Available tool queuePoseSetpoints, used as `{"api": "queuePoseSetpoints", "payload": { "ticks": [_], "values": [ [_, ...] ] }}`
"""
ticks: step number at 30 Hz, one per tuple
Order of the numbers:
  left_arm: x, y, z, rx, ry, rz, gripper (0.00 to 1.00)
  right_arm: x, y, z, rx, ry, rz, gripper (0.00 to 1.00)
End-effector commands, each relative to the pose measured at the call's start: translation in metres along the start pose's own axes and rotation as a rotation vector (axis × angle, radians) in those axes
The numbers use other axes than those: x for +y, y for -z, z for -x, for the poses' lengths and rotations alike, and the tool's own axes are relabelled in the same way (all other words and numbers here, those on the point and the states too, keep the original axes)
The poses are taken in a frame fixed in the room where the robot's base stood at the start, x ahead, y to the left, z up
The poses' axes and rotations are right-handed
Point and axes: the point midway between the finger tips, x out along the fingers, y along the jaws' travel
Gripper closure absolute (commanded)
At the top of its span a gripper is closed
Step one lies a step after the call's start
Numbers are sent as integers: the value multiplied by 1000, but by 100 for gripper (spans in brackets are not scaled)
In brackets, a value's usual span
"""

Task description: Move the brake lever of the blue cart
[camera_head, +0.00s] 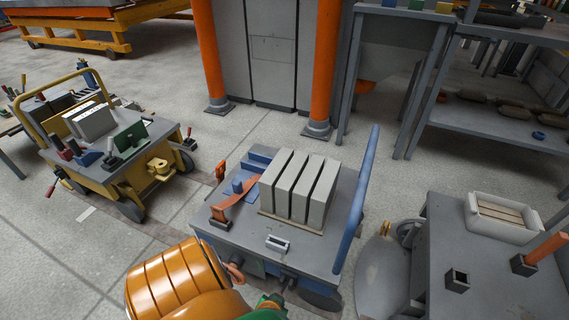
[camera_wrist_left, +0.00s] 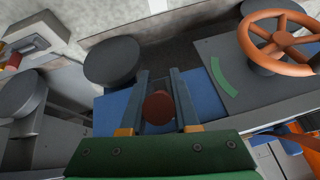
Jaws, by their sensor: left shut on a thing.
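The blue cart (camera_head: 325,252) stands in the middle of the head view, with a grey top and a blue push handle (camera_head: 358,205) on its right. In the left wrist view its blue side (camera_wrist_left: 205,95) lies behind my fingers. My left gripper (camera_wrist_left: 160,76) is shut on the brake lever, whose round red-brown knob (camera_wrist_left: 158,107) sits between its two fingers. The lever's shaft is hidden behind the knob. In the head view my left gripper (camera_head: 285,287) is low at the cart's near side, and the lever cannot be made out there. My right gripper is in neither view.
Upright grey panels (camera_head: 300,185) stand on the cart. An orange handwheel (camera_wrist_left: 279,38) and a green arc mark (camera_wrist_left: 220,77) are near the gripper. A yellow cart (camera_head: 128,175) stands left, a grey bench (camera_head: 470,265) right. Floor between the carts is mostly clear.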

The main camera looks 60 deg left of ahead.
Motion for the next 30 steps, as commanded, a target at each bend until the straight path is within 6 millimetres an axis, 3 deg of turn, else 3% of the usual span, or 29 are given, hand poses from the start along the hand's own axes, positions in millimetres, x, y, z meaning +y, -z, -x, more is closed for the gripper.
{"api": "queuePoseSetpoints", "payload": {
  "ticks": [17,18,20,30],
  "values": [
    [-3,-3,3,-16,-5,-2,100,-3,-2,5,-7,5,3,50],
    [-3,-3,3,-16,-5,-2,60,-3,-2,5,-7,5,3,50],
    [-3,-3,3,-16,-5,-2,44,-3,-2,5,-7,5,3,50],
    [-4,-2,10,-17,-4,-2,40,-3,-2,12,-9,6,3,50]
  ]
}}
